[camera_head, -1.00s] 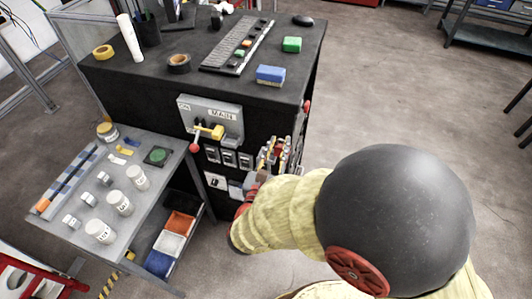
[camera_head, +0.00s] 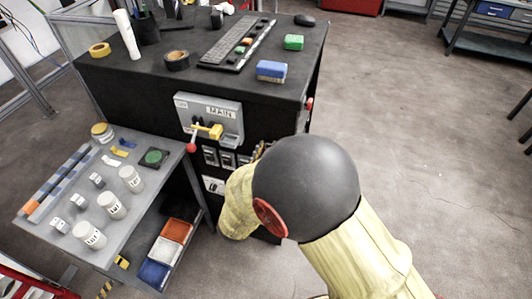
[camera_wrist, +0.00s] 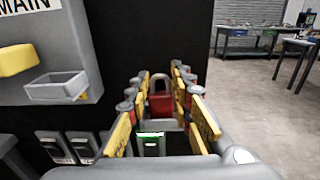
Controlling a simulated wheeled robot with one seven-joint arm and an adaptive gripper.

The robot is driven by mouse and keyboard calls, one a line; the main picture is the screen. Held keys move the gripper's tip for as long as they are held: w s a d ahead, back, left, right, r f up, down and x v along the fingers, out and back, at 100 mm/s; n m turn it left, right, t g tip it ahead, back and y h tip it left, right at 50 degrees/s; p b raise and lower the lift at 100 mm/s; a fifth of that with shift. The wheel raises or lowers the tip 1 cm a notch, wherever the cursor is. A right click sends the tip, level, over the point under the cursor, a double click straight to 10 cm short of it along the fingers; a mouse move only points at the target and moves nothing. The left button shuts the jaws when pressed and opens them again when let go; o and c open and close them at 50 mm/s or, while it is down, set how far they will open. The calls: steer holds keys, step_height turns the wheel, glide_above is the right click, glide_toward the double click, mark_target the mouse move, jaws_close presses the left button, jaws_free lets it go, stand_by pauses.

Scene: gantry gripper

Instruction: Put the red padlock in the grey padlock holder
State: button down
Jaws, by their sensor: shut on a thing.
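The red padlock (camera_wrist: 160,104) shows in the wrist view between the yellow fingers of my gripper (camera_wrist: 163,100), which is shut on it. It is upright, shackle up, in front of the black cabinet's edge. A small open grey tray (camera_wrist: 57,88), which looks like the grey padlock holder, juts from the grey MAIN panel left of my gripper, below a yellow handle. In the head view the tray (camera_head: 231,141) is at the panel's lower right. There my arm hides the padlock and nearly all of my gripper.
Grey switch boxes (camera_wrist: 50,148) line the cabinet front below. A side table (camera_head: 75,215) with white jars stands at left. The floor at right is clear.

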steer(key=shift+r, duration=0.15)
steer(key=shift+f, duration=0.2)
steer(key=c, duration=1.6)
jaws_free()
